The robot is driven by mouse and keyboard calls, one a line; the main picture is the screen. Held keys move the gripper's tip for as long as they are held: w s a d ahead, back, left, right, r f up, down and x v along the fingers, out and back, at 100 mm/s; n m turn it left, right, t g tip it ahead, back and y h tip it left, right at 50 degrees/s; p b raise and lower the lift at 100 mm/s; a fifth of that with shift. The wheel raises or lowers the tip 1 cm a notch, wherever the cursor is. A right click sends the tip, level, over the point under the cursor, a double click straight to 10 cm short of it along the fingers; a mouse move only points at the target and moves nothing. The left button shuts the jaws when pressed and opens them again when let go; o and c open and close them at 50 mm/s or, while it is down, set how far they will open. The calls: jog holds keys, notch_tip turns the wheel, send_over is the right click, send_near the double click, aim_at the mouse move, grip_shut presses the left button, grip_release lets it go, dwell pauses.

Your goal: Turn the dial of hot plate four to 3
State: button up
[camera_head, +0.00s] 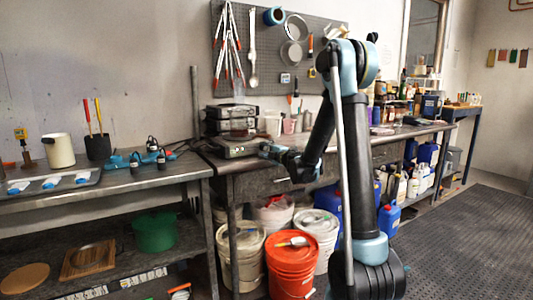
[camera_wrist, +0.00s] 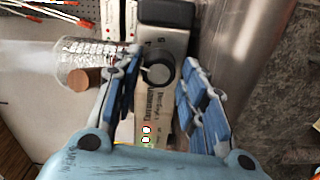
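A steel hot plate (camera_head: 235,146) stands near the left end of the back workbench. Its metal body (camera_wrist: 165,20) fills the top middle of the wrist view. A round black dial with a grey face (camera_wrist: 157,74) sits on its front. My gripper (camera_head: 272,150) is just to the right of the hot plate in the head view. In the wrist view, my gripper (camera_wrist: 158,80) is open, with one blue-padded finger on each side of the dial. I cannot tell whether either finger touches it. The dial's marks are too small to read.
More flat appliances (camera_head: 230,118) are stacked behind the hot plate. A clear glass vessel (camera_wrist: 82,62) lies close left of my fingers in the wrist view. White and orange buckets (camera_head: 292,265) stand below the bench. The floor mat at right (camera_head: 475,225) is clear.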

jog(key=v, duration=1.2)
jog(key=shift+w, duration=0.1)
jog(key=shift+d, duration=0.1)
